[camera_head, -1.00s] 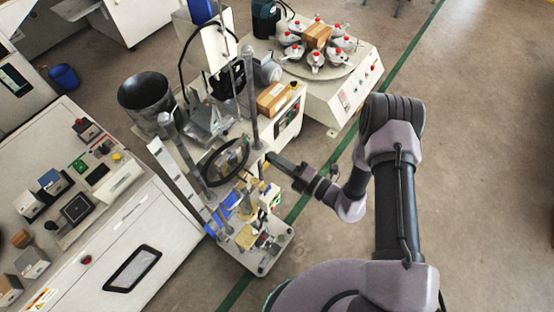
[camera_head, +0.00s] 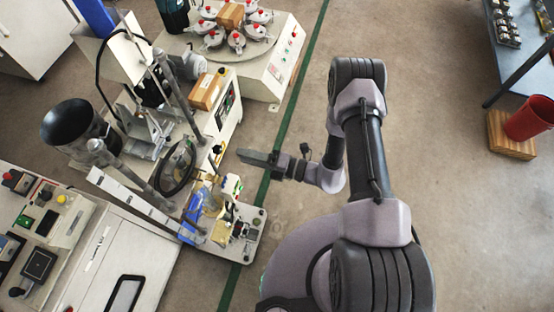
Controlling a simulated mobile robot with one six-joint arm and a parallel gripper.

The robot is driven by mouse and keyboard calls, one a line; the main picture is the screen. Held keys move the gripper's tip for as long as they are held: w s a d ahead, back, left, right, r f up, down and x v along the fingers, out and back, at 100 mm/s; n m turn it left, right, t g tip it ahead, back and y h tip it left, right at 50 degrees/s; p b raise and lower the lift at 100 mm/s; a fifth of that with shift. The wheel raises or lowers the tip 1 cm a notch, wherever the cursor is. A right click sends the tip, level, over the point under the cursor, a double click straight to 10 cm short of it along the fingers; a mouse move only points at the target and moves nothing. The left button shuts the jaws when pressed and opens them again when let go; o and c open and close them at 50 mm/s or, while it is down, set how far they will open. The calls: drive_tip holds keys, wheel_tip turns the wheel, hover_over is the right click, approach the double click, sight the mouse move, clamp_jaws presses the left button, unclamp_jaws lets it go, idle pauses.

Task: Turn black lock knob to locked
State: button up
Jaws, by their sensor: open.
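My gripper (camera_head: 243,157) is a dark, slim shape at the end of my arm, pointing left beside the testing machine (camera_head: 222,125). It is open and appears empty, with a gap between it and the machine's black handwheel ring (camera_head: 178,167). A small black knob (camera_head: 16,292) sits on the white cabinet at the lower left, far from my gripper. I cannot tell which black part is the lock knob. Any lock marking or knob setting is too small to read.
A machine with a round plate of red-topped jars (camera_head: 236,41) stands behind. A wooden box (camera_head: 207,91) sits on the testing machine. At right are a red bucket (camera_head: 530,117) on a wooden block (camera_head: 510,138) and a blue table (camera_head: 525,65). The floor between is clear.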

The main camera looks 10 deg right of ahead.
drive_tip(key=p+v, duration=0.1)
drive_tip(key=v, duration=0.9)
drive_tip(key=shift+d, duration=0.15)
